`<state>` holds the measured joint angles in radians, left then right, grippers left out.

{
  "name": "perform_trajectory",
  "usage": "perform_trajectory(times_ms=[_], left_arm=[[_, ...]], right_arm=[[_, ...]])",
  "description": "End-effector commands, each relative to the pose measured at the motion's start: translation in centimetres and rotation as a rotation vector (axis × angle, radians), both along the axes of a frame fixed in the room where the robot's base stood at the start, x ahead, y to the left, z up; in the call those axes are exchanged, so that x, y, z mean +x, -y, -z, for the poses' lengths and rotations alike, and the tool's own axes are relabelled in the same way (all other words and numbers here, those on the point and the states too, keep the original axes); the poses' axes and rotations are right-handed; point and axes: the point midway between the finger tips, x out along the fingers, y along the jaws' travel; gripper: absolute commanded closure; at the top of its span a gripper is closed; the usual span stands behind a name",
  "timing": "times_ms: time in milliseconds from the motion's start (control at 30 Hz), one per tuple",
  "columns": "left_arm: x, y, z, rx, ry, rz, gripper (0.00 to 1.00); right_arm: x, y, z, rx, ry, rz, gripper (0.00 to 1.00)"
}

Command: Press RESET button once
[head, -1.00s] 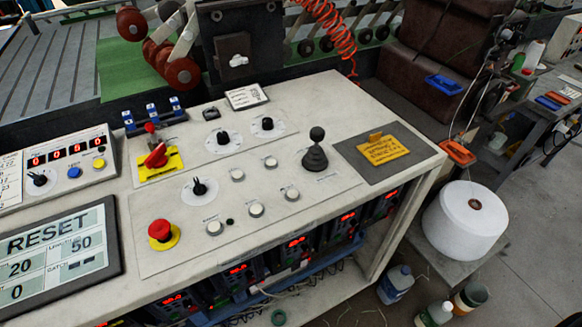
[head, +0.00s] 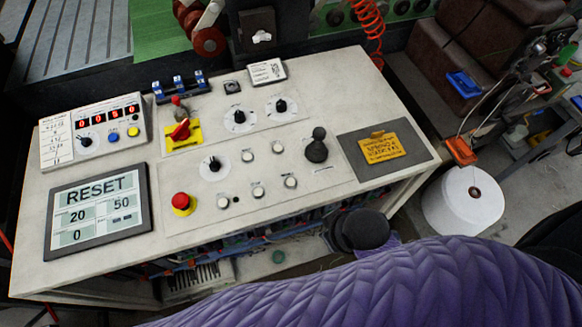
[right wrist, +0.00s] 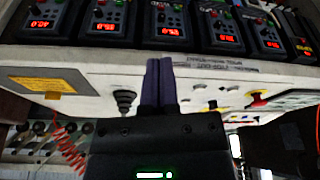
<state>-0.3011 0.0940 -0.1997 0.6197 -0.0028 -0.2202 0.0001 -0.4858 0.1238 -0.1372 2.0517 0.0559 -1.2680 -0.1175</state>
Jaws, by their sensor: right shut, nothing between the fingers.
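The display (head: 97,212) at the left of the console reads RESET, with 20, 50 and 0 below. Several white push buttons (head: 258,192) sit in two rows mid-panel; their labels are too small to read, so I cannot tell which is RESET. A blue button (head: 113,135) and a yellow button (head: 134,132) sit on the counter box. My right gripper (right wrist: 160,64) is shut and empty in the right wrist view, its fingers in front of the console's front edge; contact cannot be judged. My left gripper is not in view.
A red emergency stop (head: 182,203) on yellow, a red rotary switch (head: 181,131), black knobs and a black joystick (head: 317,146) stand up from the panel. A yellow sign (head: 382,148) lies at right. Lit drive units (right wrist: 168,28) fill the space under the console.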

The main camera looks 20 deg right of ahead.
Motion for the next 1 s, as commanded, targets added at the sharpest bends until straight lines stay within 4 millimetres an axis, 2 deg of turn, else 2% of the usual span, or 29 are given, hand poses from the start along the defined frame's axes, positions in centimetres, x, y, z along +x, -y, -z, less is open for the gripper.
perform_trajectory(times_ms=[33,100,167,200,300,400,500,633,1000], left_arm=[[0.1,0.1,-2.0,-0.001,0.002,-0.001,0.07],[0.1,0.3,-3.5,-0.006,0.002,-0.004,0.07],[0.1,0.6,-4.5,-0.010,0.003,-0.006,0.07],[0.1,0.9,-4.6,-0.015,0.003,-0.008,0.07],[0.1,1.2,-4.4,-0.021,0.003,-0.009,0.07],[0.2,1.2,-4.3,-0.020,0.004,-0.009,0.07],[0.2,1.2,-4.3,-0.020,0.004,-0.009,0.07],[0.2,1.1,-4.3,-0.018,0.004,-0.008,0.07],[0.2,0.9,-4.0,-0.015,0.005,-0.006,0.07]], right_arm=[[0.7,-0.3,-3.3,0.008,0.027,-0.054,1.00],[2.2,-1.1,-6.4,0.026,0.079,-0.212,1.00],[4.5,-2.2,-7.9,0.040,0.158,-0.435,1.00],[6.1,-2.9,-7.9,0.045,0.222,-0.588,1.00],[10.0,-3.7,-7.2,0.027,0.385,-0.868,1.00],[13.0,-3.6,-6.9,-0.023,0.522,-1.029,1.00],[14.8,-3.3,-6.8,-0.070,0.604,-1.104,1.00],[15.6,-3.1,-6.8,-0.095,0.641,-1.136,1.00],[15.6,-3.1,-6.5,-0.096,0.640,-1.139,1.00]])
